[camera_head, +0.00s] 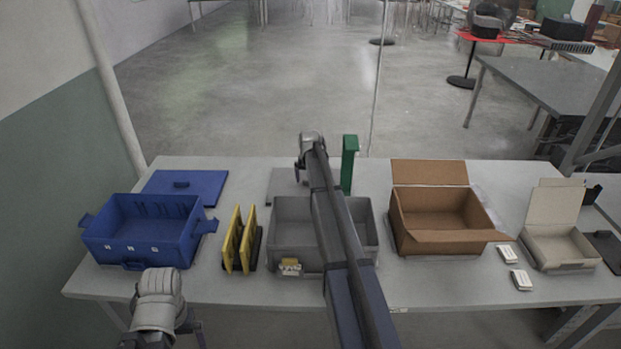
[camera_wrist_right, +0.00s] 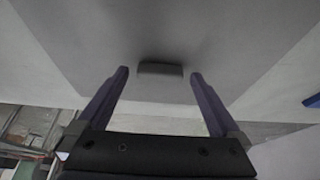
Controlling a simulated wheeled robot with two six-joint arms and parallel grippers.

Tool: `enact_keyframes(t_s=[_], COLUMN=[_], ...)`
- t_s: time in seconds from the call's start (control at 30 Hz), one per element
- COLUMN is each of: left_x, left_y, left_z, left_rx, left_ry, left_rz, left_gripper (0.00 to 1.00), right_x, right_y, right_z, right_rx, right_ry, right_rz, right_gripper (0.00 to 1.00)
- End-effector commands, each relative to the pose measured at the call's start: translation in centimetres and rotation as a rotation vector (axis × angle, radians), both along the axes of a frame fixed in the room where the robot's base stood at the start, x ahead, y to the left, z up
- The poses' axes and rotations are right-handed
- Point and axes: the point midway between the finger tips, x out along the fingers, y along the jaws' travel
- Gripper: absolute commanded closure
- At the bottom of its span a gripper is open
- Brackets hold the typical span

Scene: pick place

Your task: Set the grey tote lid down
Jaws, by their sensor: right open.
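The grey tote lid (camera_head: 281,184) lies on the table behind the open grey tote (camera_head: 290,215), partly hidden by my right arm in the head view. In the right wrist view the lid (camera_wrist_right: 215,35) fills much of the picture, with its dark handle (camera_wrist_right: 160,69) near the middle. My right gripper (camera_wrist_right: 159,74) is open, one finger on each side of the handle with gaps between; I cannot tell its height above the lid. My left arm shows at the lower left of the head view, but its fingers do not show.
A blue tote (camera_head: 150,240) stands at the left with its blue lid (camera_head: 185,187) behind. Yellow panels (camera_head: 240,240) stand beside the grey tote. A green post (camera_head: 348,165), a brown carton (camera_head: 435,220) and a white box (camera_head: 557,245) are to the right.

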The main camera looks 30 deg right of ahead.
Motion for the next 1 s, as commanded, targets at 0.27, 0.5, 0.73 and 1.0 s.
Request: enact_keyframes(t_s=[0.27,0.5,0.73,1.0], left_x=[0.0,0.0,0.0,0.0], left_y=[0.0,0.0,0.0,0.0], left_z=[3.9,7.5,10.2,10.6], left_rx=[0.000,0.000,0.000,0.000], left_ry=[0.000,0.000,0.000,0.000], left_rz=[0.000,0.001,0.000,0.000], left_gripper=[0.00,0.00,0.00,0.00], right_x=[-1.2,-2.5,-3.5,-3.7], right_y=[0.7,1.5,2.2,2.3], right_z=[3.9,7.5,10.2,10.6], right_rx=[0.000,0.000,0.000,0.000], right_ry=[0.000,0.000,0.000,0.000], right_rz=[0.000,0.000,0.000,0.000], right_gripper=[0.00,0.00,0.00,0.00])
